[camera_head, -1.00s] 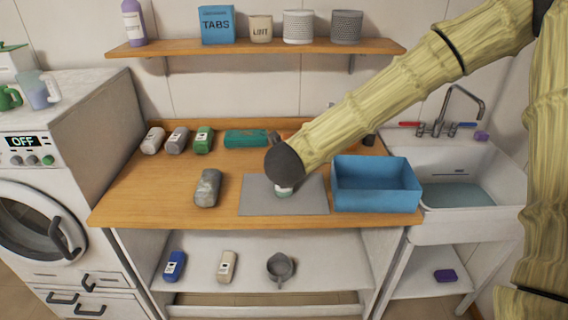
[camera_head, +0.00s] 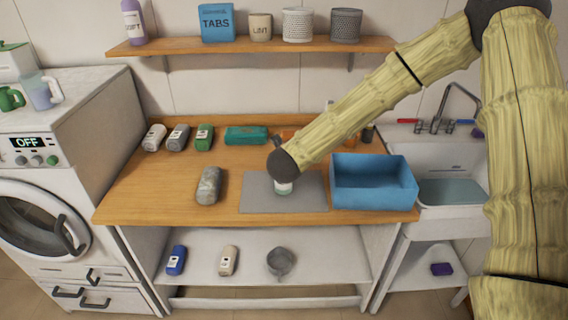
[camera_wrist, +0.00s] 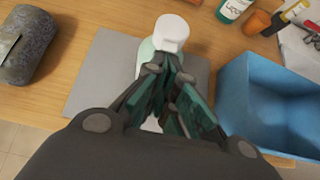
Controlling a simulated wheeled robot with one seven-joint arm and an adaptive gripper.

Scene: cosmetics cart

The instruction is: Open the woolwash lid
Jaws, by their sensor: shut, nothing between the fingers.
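A pale green bottle with a white lid (camera_wrist: 172,32), which I take for the woolwash, stands on the grey mat (camera_wrist: 98,82). In the head view only a small pale part of the bottle (camera_head: 283,188) shows under the dark end of my arm. My gripper (camera_wrist: 172,72) is shut and empty, its fingertips just in front of the lid in the wrist view. The fingers hide much of the bottle's body. I cannot tell whether they touch the lid, or whether the lid is open.
A blue bin (camera_head: 373,184) stands right of the mat (camera_head: 252,200). A grey rolled item (camera_head: 209,186) lies left of it. Several bottles and a teal pack (camera_head: 246,136) line the counter's back. A wooden shelf (camera_head: 270,46) runs above. The counter's front left is clear.

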